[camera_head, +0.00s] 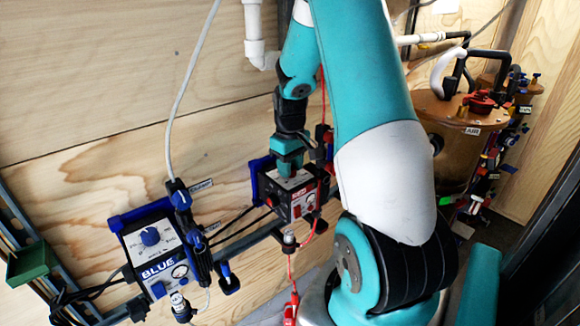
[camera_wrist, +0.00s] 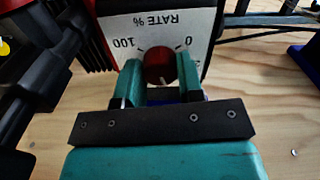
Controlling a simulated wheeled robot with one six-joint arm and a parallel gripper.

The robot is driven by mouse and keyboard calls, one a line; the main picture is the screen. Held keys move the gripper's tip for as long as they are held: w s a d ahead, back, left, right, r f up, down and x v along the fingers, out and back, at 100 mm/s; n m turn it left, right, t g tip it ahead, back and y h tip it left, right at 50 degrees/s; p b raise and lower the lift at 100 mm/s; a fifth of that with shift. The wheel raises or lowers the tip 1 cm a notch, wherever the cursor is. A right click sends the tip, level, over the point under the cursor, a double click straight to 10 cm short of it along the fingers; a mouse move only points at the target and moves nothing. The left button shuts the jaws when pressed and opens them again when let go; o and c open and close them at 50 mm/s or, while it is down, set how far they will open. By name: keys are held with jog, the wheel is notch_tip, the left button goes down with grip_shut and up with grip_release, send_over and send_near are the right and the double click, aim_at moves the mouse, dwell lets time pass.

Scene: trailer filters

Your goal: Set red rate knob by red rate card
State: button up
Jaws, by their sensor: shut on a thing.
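The red rate knob (camera_wrist: 159,66) sits on a white dial plate (camera_wrist: 200,22) marked "RATE %", with 100 and 0, upside down in the wrist view. A small pale mark shows on the knob's near side. My gripper (camera_wrist: 160,78) has its two green fingers on either side of the knob and is shut on it. In the head view my gripper (camera_head: 287,170) reaches down onto the top of the red-labelled control box (camera_head: 301,197), hiding the knob there. I cannot make out a red rate card in either view.
A blue control box (camera_head: 158,258) with its own knob stands at the lower left. Black cables and a rail run between the boxes. A red hose (camera_head: 323,105) passes close to my gripper. A copper tank (camera_head: 455,130) stands at the right.

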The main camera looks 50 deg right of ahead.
jog(key=m, duration=0.4)
jog(key=shift+b, duration=0.3)
jog(key=m, duration=0.4)
jog(key=shift+w+m, duration=0.1)
jog(key=shift+m, duration=0.2)
jog(key=o, duration=0.9)
notch_tip(320, 180, up, 12)
jog(key=b, duration=0.4)
